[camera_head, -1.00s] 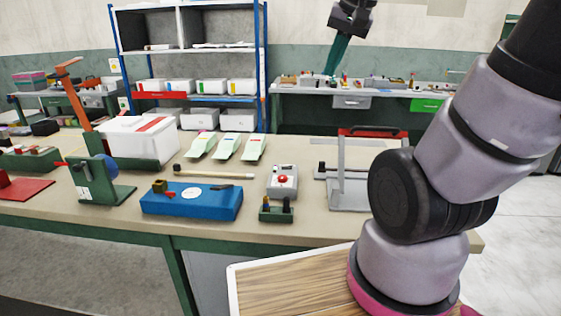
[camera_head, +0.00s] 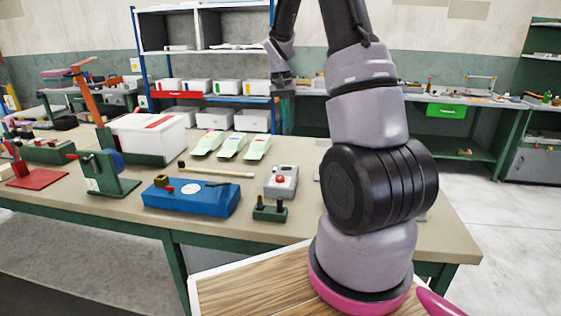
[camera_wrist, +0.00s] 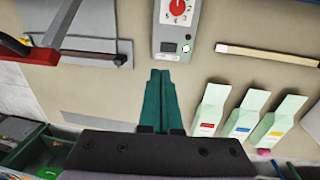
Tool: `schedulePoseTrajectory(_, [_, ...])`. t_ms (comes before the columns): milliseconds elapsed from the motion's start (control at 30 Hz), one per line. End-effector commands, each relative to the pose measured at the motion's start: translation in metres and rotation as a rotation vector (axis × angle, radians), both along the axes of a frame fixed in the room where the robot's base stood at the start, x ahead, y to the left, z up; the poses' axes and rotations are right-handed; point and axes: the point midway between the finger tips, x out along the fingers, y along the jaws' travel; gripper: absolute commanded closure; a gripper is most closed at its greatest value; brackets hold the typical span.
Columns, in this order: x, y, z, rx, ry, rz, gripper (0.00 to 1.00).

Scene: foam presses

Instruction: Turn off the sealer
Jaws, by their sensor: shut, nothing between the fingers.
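A small grey control box (camera_head: 281,182) with a red round knob (camera_head: 280,180) stands on the bench in the head view. In the wrist view the box (camera_wrist: 176,35) is at the top, with a red dial (camera_wrist: 179,8), a dark window and a small pale button (camera_wrist: 186,48). A frame with a red bar (camera_wrist: 30,50) is at the wrist view's left; my arm mostly hides it in the head view. I cannot tell which is the sealer. My gripper's green fingers (camera_wrist: 160,74) are shut and empty, pointing towards the box's near end, apparently apart from it.
Three pale green pouches (camera_head: 232,146) lie behind the box, and a wooden stick (camera_head: 218,173) lies left of it. A blue block (camera_head: 190,197) and a small green holder (camera_head: 270,212) are close by. A shelf (camera_head: 200,75) stands behind the bench.

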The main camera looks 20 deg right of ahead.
Motion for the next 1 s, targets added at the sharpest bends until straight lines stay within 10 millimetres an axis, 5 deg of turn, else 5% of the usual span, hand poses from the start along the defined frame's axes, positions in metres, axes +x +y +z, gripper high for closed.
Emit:
schedulePoseTrajectory(633, [0.005,-0.008,-0.023,-0.013,0.026,-0.006,1.0])
schedulePoseTrajectory(1000, [-0.002,-0.015,-0.094,-0.011,0.03,-0.007,1.0])
